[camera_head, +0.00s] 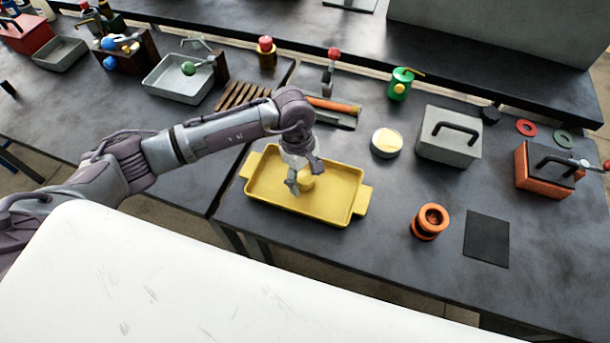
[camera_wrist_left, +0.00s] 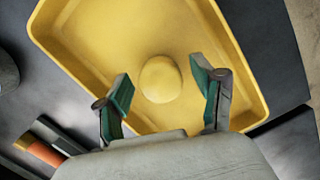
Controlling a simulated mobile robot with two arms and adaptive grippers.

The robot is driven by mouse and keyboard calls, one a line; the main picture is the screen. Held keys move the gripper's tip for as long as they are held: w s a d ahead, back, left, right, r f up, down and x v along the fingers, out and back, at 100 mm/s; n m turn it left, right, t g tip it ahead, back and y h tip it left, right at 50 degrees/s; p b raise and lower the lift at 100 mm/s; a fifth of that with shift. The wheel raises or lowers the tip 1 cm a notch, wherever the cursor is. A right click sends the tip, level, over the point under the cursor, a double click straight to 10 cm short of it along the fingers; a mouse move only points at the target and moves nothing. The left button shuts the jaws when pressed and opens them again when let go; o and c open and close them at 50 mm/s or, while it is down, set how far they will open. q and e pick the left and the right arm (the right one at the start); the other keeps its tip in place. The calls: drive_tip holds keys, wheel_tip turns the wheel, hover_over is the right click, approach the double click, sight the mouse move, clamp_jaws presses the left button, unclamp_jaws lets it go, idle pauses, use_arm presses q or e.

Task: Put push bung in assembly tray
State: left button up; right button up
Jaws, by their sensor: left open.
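The yellow tray (camera_head: 335,204) lies on the dark workbench in the middle of the head view; it also fills much of the left wrist view (camera_wrist_left: 216,62). A round yellow piece, which looks like the push bung (camera_head: 307,184), is inside the tray. In the left wrist view the bung (camera_wrist_left: 160,80) shows as a smooth dome on the tray floor, away from the tray walls. My left gripper (camera_head: 294,187) is low over the tray beside the bung. Its green-padded fingers (camera_wrist_left: 165,92) are open, one on each side of the bung with gaps. My right gripper is not in view.
A white-and-yellow round container (camera_head: 386,143) and a grey box with a handle (camera_head: 449,135) stand right of the tray. An orange ring-shaped part (camera_head: 430,221) and a black mat (camera_head: 487,238) lie nearer. A holder with an orange-handled tool (camera_head: 335,106) is behind the tray.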

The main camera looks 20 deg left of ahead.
use_arm(q)
drive_tip(key=shift+r, duration=0.15)
drive_tip(key=shift+w+r, duration=0.1)
drive_tip(key=shift+r, duration=0.15)
wheel_tip(320, 180, up, 11)
drive_tip(key=a+b, duration=0.1)
drive_tip(key=b, duration=0.2)
drive_tip(key=shift+w+a+r+b, duration=0.2)
drive_tip(key=shift+w+a+b, duration=0.05)
drive_tip(key=shift+a+b, duration=0.1)
drive_tip(key=shift+f, duration=0.1)
